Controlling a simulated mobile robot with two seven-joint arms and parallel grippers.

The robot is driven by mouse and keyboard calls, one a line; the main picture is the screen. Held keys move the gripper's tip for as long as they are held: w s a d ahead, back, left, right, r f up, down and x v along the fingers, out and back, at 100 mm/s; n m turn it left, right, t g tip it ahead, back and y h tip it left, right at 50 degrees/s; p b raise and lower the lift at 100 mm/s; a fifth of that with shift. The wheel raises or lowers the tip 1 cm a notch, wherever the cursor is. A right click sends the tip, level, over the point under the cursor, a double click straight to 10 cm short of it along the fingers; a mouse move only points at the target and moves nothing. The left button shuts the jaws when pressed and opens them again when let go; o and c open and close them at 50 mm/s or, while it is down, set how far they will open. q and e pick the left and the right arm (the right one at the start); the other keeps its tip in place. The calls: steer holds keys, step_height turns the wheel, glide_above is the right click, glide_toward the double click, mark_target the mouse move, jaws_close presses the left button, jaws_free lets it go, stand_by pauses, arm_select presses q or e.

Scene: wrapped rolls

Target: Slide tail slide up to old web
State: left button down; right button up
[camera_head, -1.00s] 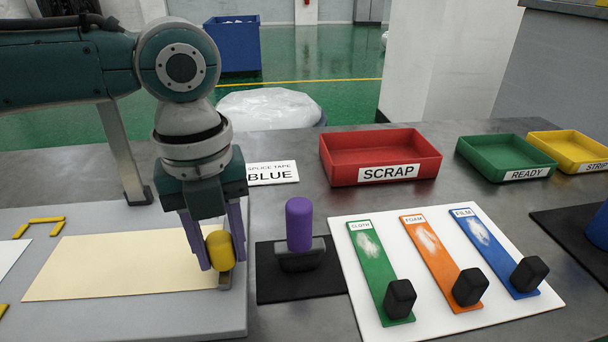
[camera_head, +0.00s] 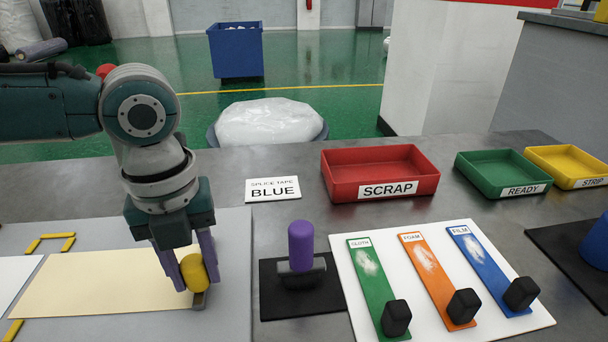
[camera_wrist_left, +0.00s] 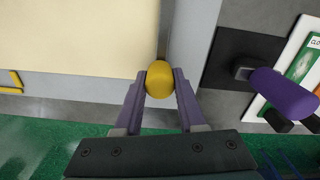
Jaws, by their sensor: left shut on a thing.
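My left gripper (camera_head: 184,274) is shut on the yellow knob (camera_head: 194,272) at the right end of the cream tail sheet (camera_head: 100,285). The knob stands on a small grey bar (camera_head: 199,299) at that end. The wrist view shows the knob (camera_wrist_left: 160,80) between both purple fingers, with the cream sheet (camera_wrist_left: 80,35) running off to the left. The white sheet (camera_head: 14,278), seemingly the old web, lies at the far left, partly out of frame. The cream sheet's left edge lies very close to it; I cannot tell whether they touch. My right gripper is out of view.
Yellow corner marks (camera_head: 50,242) lie on the grey board (camera_head: 228,250). Right of it stand a purple-handled tool (camera_head: 301,245) on a black mat (camera_head: 268,300), a SPLICE TAPE BLUE card (camera_head: 272,190), a white board with three strips (camera_head: 345,250), and the red SCRAP tray (camera_head: 380,160).

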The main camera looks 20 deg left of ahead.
arm_select(q)
steer(key=shift+s+a+r, duration=0.15)
steer(key=shift+s+a, duration=0.15)
steer(key=shift+a, duration=0.25)
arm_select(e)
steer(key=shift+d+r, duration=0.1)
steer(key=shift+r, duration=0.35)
arm_select(q)
steer(key=c, duration=0.9)
jaws_free()
steer(key=shift+c, duration=0.2)
steer(key=o, duration=0.4)
steer(key=shift+s+a, duration=0.1)
steer(key=shift+a, duration=0.05)
steer(key=shift+o, duration=0.2)
step_height(320, 180, up, 10)
steer(key=shift+f+p, duration=0.15)
steer(key=shift+p, duration=0.5)
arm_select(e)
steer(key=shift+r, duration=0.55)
